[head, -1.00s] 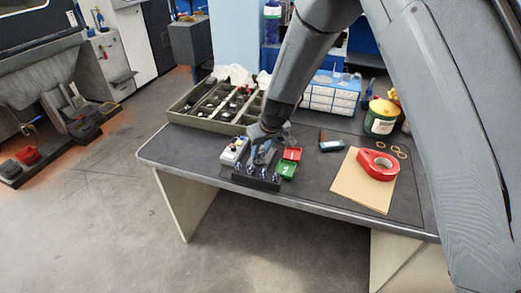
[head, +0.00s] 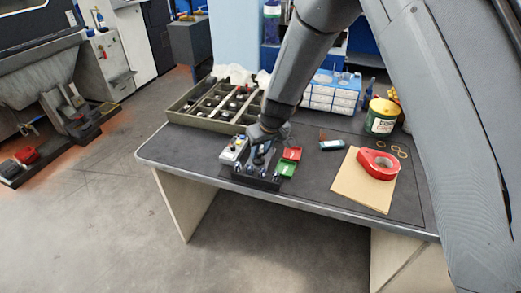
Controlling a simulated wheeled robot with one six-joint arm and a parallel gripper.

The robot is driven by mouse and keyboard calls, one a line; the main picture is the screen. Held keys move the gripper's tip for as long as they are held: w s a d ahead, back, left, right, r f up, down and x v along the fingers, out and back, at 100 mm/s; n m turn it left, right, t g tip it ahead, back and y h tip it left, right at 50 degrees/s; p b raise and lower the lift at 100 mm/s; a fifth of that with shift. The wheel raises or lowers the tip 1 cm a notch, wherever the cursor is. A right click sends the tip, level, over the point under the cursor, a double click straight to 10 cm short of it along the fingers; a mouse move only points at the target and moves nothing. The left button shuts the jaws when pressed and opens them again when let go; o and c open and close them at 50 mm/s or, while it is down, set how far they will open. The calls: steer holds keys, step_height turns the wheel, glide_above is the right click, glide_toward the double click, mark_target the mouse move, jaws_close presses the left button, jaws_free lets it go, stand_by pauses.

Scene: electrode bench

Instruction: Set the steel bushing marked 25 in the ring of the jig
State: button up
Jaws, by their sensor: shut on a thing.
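My gripper (head: 260,154) is low over the bench, at the back of a dark block with several shiny steel pieces standing along its front (head: 262,182). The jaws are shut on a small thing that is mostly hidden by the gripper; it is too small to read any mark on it. I cannot make out the jig's ring or which steel piece is marked 25.
A compartment tray (head: 190,119) is behind. Red tape (head: 378,164) lies on brown sheets (head: 358,187) at right.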

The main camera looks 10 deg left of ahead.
steer(key=shift+f, duration=0.25)
steer(key=o, duration=1.2)
steer(key=b+v, duration=0.1)
steer(key=v, duration=0.6)
steer(key=shift+s+d+r+b, duration=0.15)
steer(key=shift+r+b, duration=0.2)
steer(key=shift+r, duration=0.1)
step_height(320, 180, up, 5)
steer(key=p, duration=0.3)
